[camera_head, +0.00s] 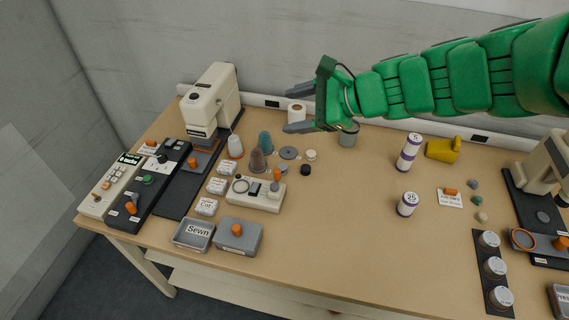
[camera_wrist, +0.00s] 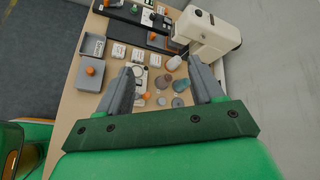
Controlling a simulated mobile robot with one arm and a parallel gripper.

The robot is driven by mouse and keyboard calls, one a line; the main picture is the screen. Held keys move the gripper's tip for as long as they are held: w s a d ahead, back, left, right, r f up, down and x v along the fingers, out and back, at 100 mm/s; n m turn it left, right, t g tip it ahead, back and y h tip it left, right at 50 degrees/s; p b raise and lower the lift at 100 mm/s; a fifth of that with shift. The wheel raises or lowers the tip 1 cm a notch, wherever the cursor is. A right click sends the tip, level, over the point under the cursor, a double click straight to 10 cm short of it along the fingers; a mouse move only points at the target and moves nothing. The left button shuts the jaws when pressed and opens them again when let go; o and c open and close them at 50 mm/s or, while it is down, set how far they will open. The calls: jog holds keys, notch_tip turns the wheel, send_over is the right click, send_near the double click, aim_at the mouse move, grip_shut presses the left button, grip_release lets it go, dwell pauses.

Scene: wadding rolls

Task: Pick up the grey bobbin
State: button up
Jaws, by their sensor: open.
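A flat grey round piece (camera_head: 289,153), which may be the grey bobbin, lies on the table right of the cones. A smaller grey piece (camera_head: 283,168) lies just in front of it; I cannot tell for sure which is the bobbin.
A teal cone (camera_head: 264,142) and a brown-grey cone (camera_head: 257,160) stand close by on the left. A white piece (camera_head: 311,155) and a black one (camera_head: 305,170) lie to the right. A sewing machine (camera_head: 212,100) stands at the back left. The table's middle front is clear.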

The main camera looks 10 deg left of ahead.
aim_at(284, 168)
jog(key=w+f+m+t, duration=0.4)
jog(key=w+m, duration=0.7)
jog(key=w, duration=0.1)
jog(key=shift+f, duration=13.9)
jog(key=shift+f+x, duration=0.15)
jog(key=shift+x, duration=1.8)
jog(key=shift+f+x, duration=0.15)
jog(key=shift+x, duration=1.75)
jog(key=shift+s+d, duration=0.1)
jog(key=c, duration=1.1)
